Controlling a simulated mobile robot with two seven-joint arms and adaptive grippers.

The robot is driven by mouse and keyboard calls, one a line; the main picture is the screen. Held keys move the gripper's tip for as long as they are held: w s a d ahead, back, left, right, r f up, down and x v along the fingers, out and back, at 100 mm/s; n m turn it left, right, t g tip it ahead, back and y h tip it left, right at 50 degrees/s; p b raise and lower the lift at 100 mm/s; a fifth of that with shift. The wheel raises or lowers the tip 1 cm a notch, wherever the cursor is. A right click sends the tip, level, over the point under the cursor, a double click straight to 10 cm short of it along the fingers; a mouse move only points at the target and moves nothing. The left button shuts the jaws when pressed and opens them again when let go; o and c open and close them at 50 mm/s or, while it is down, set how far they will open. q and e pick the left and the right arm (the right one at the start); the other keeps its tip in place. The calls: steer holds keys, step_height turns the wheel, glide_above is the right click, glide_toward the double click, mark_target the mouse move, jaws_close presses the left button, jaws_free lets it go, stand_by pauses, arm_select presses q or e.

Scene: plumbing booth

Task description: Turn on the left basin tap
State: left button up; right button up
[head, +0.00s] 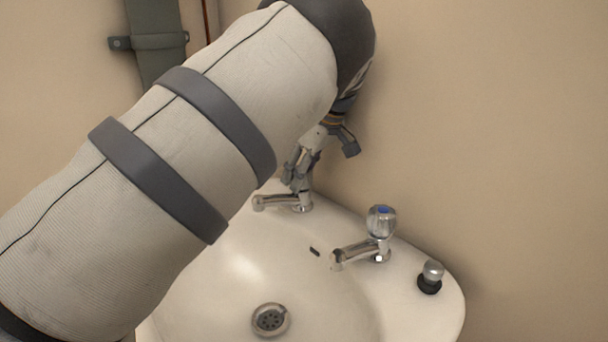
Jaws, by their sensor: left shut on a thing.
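The left basin tap (278,202) is chrome and stands at the back of the basin, its spout pointing left over the bowl. My left gripper (299,178) reaches down from above and is shut on the top of this tap. The gripper and arm hide the tap's handle. No water shows at its spout. My left arm covers much of the left and middle of the view. My right gripper is not in view.
The white basin (215,300) has a drain (271,319) in its bowl. The right tap (379,225), with a clear, blue-marked handle, stands close by. A plug (431,278) sits on the right rim. Beige walls (500,120) stand close behind. A grey-green strap or pipe (155,40) hangs at upper left.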

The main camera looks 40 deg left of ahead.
arm_select(q)
steer(key=shift+n, duration=0.4)
steer(key=o, duration=1.2)
steer(key=shift+c, duration=0.2)
steer(key=v, duration=0.7)
steer(key=shift+r, duration=0.25)
steer(key=shift+f, duration=0.1)
